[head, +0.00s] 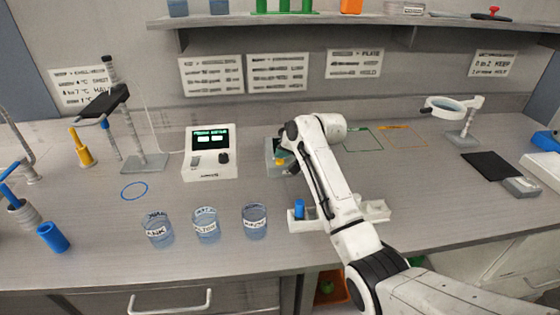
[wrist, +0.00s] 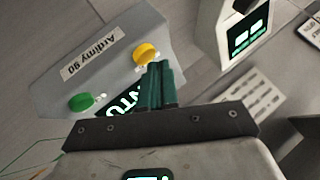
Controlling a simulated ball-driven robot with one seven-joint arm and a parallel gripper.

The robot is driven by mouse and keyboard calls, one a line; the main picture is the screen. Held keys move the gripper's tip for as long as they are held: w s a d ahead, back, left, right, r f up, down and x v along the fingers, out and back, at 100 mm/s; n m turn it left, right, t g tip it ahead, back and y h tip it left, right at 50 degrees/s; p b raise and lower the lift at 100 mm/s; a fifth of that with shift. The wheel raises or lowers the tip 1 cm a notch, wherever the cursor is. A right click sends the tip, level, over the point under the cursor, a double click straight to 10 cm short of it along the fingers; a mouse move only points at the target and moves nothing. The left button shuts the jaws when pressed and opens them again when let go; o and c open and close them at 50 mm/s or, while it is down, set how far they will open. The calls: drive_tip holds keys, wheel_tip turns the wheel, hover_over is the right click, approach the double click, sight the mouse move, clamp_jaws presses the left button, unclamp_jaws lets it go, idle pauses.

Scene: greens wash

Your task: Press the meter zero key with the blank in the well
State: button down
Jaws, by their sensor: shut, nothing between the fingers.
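The grey meter (head: 271,160) stands at the middle of the bench, partly hidden behind my arm. In the wrist view the meter (wrist: 110,45) shows a label reading "Ardimy 90", a yellow key (wrist: 146,53), a green key (wrist: 81,102) and a lit display partly covered by my fingers. Which key is zero is not readable. The well and the blank in it cannot be made out.
A white instrument box (head: 210,165) with a lit screen stands left of the meter. Three labelled beakers (head: 206,225) stand in front. A white rack (head: 375,210) with a blue-capped item (head: 299,209) is under my arm.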

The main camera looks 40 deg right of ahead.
sight(283, 162)
drive_tip(key=shift+f, duration=0.55)
idle(0.4)
drive_tip(key=shift+r, duration=0.1)
drive_tip(key=shift+r+p, duration=0.85)
wheel_tip(283, 162, up, 5)
drive_tip(key=p, duration=0.4)
drive_tip(key=shift+r+p, duration=0.1)
drive_tip(key=shift+p, duration=0.25)
idle(2.2)
